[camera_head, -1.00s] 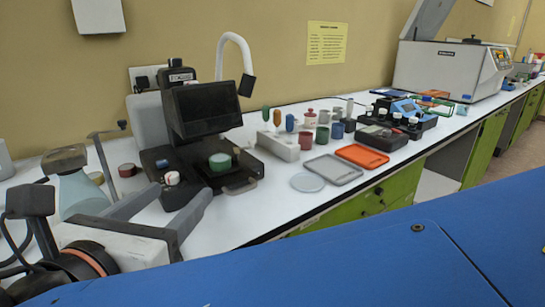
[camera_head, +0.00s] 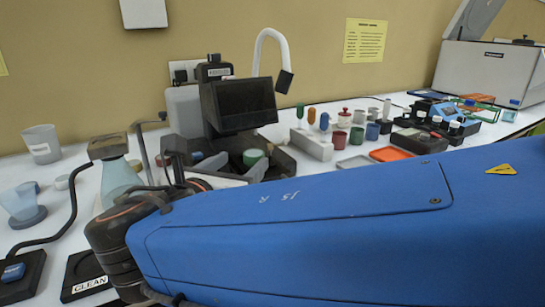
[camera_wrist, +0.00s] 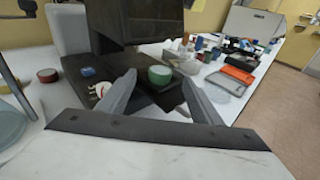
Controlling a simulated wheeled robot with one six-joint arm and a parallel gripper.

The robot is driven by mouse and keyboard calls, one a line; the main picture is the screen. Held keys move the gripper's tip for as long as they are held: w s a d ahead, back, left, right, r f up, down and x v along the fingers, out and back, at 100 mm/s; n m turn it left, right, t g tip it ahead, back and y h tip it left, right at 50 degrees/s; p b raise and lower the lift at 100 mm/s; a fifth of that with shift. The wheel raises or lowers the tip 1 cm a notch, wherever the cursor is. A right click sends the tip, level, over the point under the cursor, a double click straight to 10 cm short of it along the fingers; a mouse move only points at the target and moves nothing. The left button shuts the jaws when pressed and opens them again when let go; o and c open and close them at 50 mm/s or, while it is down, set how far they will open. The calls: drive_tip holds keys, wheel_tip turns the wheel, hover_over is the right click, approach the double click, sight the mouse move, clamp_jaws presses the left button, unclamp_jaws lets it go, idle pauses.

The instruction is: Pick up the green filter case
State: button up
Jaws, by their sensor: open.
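The green filter case (camera_head: 253,157) is a short round case with a green top. It sits on the dark base of the black instrument (camera_head: 238,104). In the wrist view, the green case (camera_wrist: 160,75) shows beyond and between the tips of my gripper (camera_wrist: 159,82). My gripper is open, with grey fingers spread wide and nothing between them. In the head view, my gripper (camera_head: 233,166) is close to the instrument's base, and my blue arm hides part of it. I cannot tell the exact gap between fingers and case.
An orange tray (camera_head: 391,154) and cups lie farther right. A bottle (camera_head: 119,180) and a beaker (camera_head: 41,144) stand at left.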

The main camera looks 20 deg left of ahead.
sight(250, 156)
drive_tip(key=shift+w+a+f, duration=0.1)
drive_tip(key=shift+w+f, duration=0.05)
drive_tip(key=shift+w, duration=0.7)
drive_tip(key=shift+w+a+f, duration=0.1)
drive_tip(key=shift+w+f, duration=0.1)
drive_tip(key=shift+w, duration=0.65)
drive_tip(key=shift+w+a+f, duration=0.1)
drive_tip(key=shift+w+f, duration=0.05)
drive_tip(key=shift+w, duration=0.7)
drive_tip(key=c, duration=1.1)
